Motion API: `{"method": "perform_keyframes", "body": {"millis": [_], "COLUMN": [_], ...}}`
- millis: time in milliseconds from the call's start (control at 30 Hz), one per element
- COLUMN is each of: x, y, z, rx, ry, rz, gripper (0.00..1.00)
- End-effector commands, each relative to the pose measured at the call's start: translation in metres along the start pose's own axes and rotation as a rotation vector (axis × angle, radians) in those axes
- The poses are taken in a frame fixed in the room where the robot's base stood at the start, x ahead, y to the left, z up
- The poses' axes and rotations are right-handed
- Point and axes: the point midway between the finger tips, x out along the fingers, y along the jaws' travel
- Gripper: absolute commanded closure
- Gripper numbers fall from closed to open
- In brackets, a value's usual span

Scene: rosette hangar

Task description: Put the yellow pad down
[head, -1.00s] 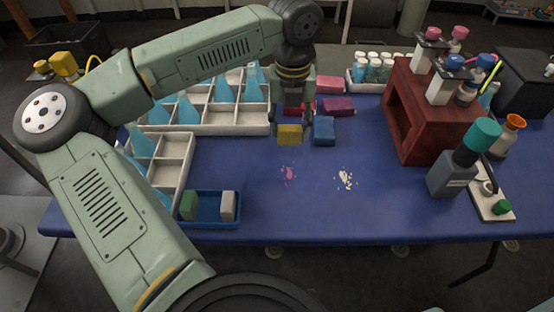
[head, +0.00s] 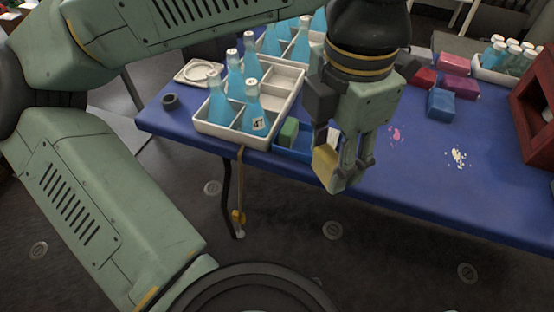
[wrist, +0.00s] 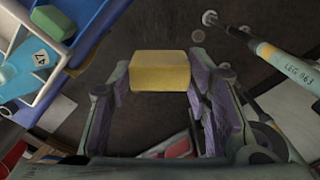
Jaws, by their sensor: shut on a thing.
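My gripper (head: 343,178) is shut on the yellow pad (head: 325,165), holding it in the air by the table's front edge. In the wrist view the yellow pad (wrist: 160,72) sits between the two fingers, with dark floor behind it. The blue tray (head: 284,153) lies on the table just behind and left of my gripper, partly hidden by it. A green pad (head: 288,133) stands in the tray, and a pale pad (head: 333,138) shows partly beside my gripper. The tray (wrist: 103,28) and green pad (wrist: 53,22) are also at upper left in the wrist view.
A white divided crate (head: 228,136) with several blue flasks stands left of the tray.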

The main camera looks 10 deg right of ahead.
Motion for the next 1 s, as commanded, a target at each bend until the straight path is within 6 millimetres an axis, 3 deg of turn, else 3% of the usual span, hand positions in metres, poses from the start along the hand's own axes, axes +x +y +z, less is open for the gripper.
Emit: {"method": "perform_keyframes", "body": {"millis": [167, 600, 967, 1000], "x": [0.002, 0.01, 0.015, 0.024], "y": [0.003, 0.101, 0.138, 0.138], "z": [-0.001, 0.048, 0.066, 0.065], "rx": [0.047, 0.043, 0.043, 0.045], "ry": [-0.001, -0.001, 0.001, 0.001], "rz": [-0.002, -0.004, -0.003, -0.004], "gripper": [0.86, 0.86, 0.86, 0.86]}}
